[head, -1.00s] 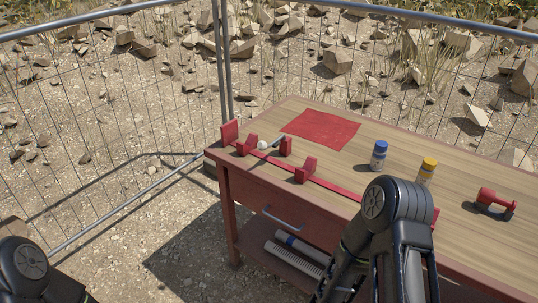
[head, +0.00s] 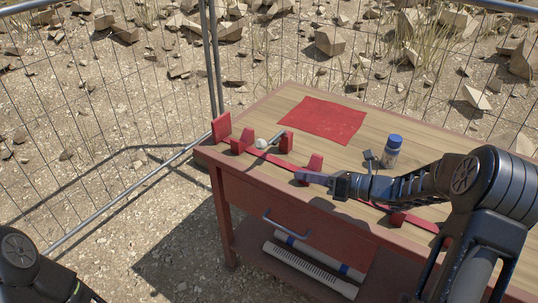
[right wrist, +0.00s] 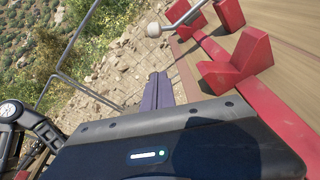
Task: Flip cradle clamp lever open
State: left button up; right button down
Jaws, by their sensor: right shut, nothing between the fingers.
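The red cradle (head: 314,166) runs along the front edge of the wooden bench, with several upright red blocks on a long rail. Its clamp lever shows as a white ball knob (head: 261,144) with a metal bar, between two blocks at the left. In the right wrist view the knob (right wrist: 154,29) and its bar are at the top. My right gripper (head: 300,177) is shut and empty, beside the middle block and to the right of the knob, apart from it. Its closed fingers (right wrist: 158,88) also show in the right wrist view. Only part of my left arm shows; its gripper is out of view.
A red cloth (head: 322,120) lies flat behind the cradle. A blue-capped bottle (head: 392,152) stands behind my right forearm. Under the bench top are a drawer with a metal handle (head: 280,226) and a shelf holding long light objects. A wire fence (head: 110,120) stands behind.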

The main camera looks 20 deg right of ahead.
jog(key=shift+w+a+r+p, duration=0.15)
jog(key=shift+w+a+p, duration=0.2)
jog(key=shift+w+a, duration=1)
jog(key=shift+w+a+r+p, duration=0.15)
jog(key=shift+w+a+p, duration=0.2)
jog(key=shift+w+a, duration=1.05)
jog(key=shift+w+a+r+p, duration=0.15)
jog(key=shift+w+a+p, duration=0.4)
jog(key=shift+w, duration=1.4)
jog(key=shift+a, duration=0.2)
jog(key=shift+r, duration=0.1)
